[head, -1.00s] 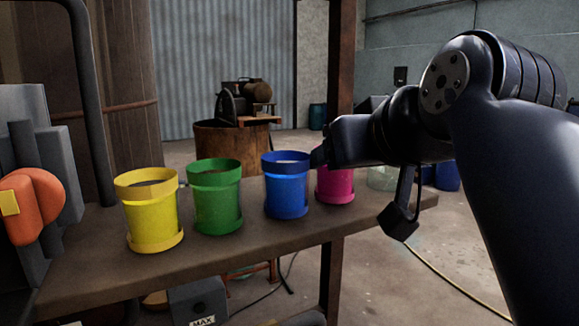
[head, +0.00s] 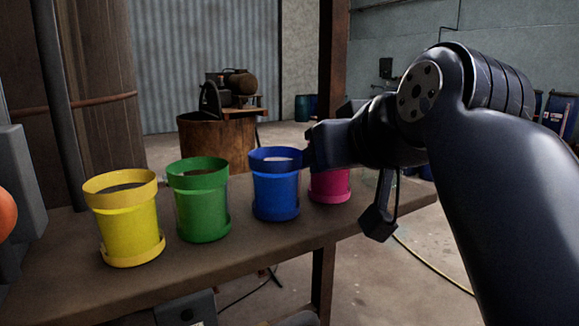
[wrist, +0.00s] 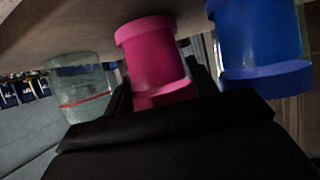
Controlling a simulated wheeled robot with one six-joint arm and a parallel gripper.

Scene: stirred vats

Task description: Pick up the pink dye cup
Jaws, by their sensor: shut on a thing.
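The pink dye cup (head: 330,187) stands at the right of the row on the bench, partly hidden behind my gripper in the head view. In the wrist view the pink cup (wrist: 153,55) is tilted and upside down in the picture, with a dark finger on each side. My gripper (wrist: 162,86) is shut on it. In the head view my wrist (head: 330,145) reaches in from the right and hides the fingertips. The cup's base is at or very near the bench top; I cannot tell whether it touches.
The blue cup (head: 276,185) is close left of the pink one, then the green cup (head: 200,200) and the yellow cup (head: 125,220) on the wooden bench (head: 235,248). A clear glass jar (wrist: 80,85) stands on the pink cup's other side. Open floor (head: 400,280) lies beyond the bench's right end.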

